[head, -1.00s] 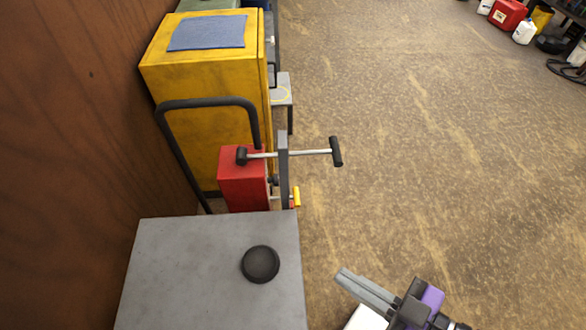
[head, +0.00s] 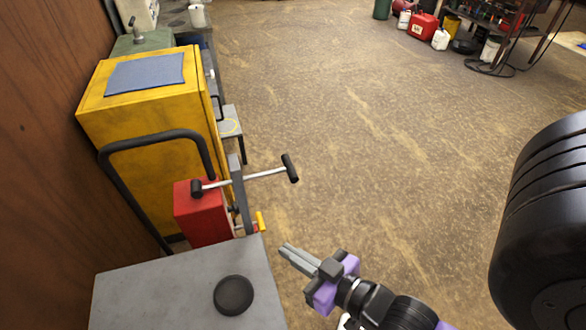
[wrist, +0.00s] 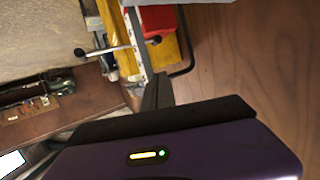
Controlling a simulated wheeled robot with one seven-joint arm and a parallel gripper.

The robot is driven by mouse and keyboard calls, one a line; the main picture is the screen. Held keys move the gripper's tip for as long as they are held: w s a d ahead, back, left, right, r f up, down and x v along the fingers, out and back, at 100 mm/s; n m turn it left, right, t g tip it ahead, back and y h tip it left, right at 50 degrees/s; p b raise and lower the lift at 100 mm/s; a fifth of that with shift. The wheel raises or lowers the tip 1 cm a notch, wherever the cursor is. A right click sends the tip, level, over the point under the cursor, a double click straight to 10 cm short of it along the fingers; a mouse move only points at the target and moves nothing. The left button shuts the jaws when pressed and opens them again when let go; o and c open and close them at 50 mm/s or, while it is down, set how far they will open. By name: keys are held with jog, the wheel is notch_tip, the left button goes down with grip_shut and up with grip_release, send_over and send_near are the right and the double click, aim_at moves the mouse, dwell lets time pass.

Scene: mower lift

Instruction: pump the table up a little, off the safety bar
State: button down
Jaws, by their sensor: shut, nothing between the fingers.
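The grey table top (head: 165,290) fills the bottom left of the head view, with a black round dish (head: 234,295) on it. Just beyond its far edge stands a red box (head: 200,213) with a grey upright bar (head: 240,195) beside it. A pale crossbar (head: 262,174) with black end grips runs across that bar. A small yellow piece (head: 260,221) sits low by the bar. My gripper (head: 286,250) is shut and empty, just right of the table's far right corner, apart from the bar. The wrist view shows the red box (wrist: 158,20) and crossbar (wrist: 106,49) beyond my fingers. I cannot make out the safety bar.
A bent black push handle (head: 150,140) rises behind the red box. A yellow cabinet (head: 150,120) with a blue cloth (head: 146,73) stands beyond, along the brown wooden wall (head: 40,130). The floor (head: 370,150) to the right is open. Cans and a bench stand far off.

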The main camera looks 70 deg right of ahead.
jog(key=w+d+f+m+g+h+b, duration=0.1)
jog(key=w+d+m+h, duration=0.1)
jog(key=d, duration=0.6)
jog(key=w+d+f+m+g+h, duration=0.1)
jog(key=d+m+h, duration=0.1)
jog(key=d, duration=0.6)
jog(key=w+d+f+m+g+h+b, duration=0.1)
jog(key=w+d+m+h, duration=0.1)
jog(key=d, duration=0.7)
jog(key=shift+w+m+g+h+b, duration=0.3)
jog(key=shift+m+g, duration=0.1)
jog(key=shift+m, duration=0.4)
jog(key=p, duration=0.1)
send_over(294, 169)
jog(key=shift+s+d+f, duration=0.1)
jog(key=shift+d+f, duration=0.05)
jog(key=shift+f, duration=0.45)
jog(key=shift+d+f, duration=0.1)
jog(key=shift+f, duration=0.5)
jog(key=f, duration=0.2)
jog(key=shift+a+f, duration=0.35)
jog(key=shift+f, duration=0.65)
